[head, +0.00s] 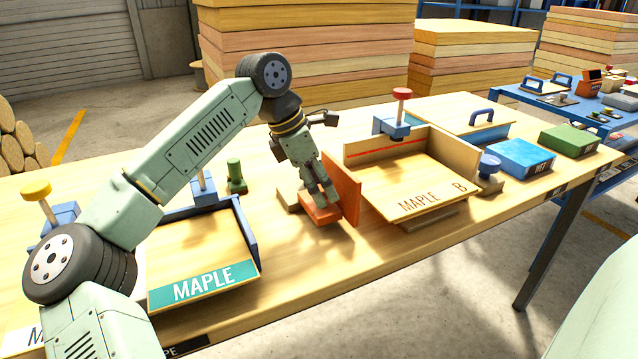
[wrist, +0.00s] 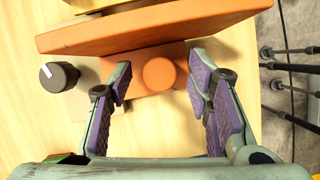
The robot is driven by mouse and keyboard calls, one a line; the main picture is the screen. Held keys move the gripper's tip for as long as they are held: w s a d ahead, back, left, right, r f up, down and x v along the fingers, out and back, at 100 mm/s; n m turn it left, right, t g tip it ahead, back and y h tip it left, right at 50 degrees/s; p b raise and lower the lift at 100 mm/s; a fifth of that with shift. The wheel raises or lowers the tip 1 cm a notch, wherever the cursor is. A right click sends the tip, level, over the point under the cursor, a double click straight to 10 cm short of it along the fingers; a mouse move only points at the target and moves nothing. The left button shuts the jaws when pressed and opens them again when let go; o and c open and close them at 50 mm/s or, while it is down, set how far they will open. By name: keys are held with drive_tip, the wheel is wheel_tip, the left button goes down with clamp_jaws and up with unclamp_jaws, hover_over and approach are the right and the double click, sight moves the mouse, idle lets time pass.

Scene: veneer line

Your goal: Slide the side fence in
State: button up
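The side fence is an orange upright plate (head: 346,188) on a low orange base (head: 322,215), standing left of the MAPLE B board (head: 428,190) in the head view. The size of any gap between fence and board is hard to tell. In the wrist view the fence plate (wrist: 150,30) crosses the top, with a round orange knob (wrist: 158,74) on its base. My gripper (head: 325,196) is low over the base, pointing down. In the wrist view my gripper (wrist: 158,88) is open, its fingers on either side of the knob with gaps on both sides.
A black dial (wrist: 58,76) with a white mark sits left of the fingers. A MAPLE station (head: 200,252) with a blue fence is to the left, and a green post (head: 236,178) stands behind. A red-topped clamp (head: 400,108) rises behind the MAPLE B board.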

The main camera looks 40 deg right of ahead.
clamp_jaws()
idle(0.3)
idle(0.4)
